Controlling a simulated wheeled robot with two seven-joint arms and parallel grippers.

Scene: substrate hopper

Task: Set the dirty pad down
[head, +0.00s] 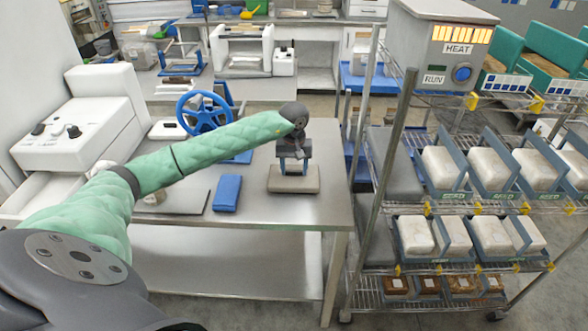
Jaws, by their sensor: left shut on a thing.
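My left gripper (293,166) reaches in from the left and points down over the right part of the steel table (270,210). My right gripper is not in view.
A blue block (228,193) and a flat grey plate (180,201) lie left of the pad. A blue handwheel (203,110) stands behind. A wire rack (470,205) with bagged blocks stands close to the right. The table's front right corner is bare.

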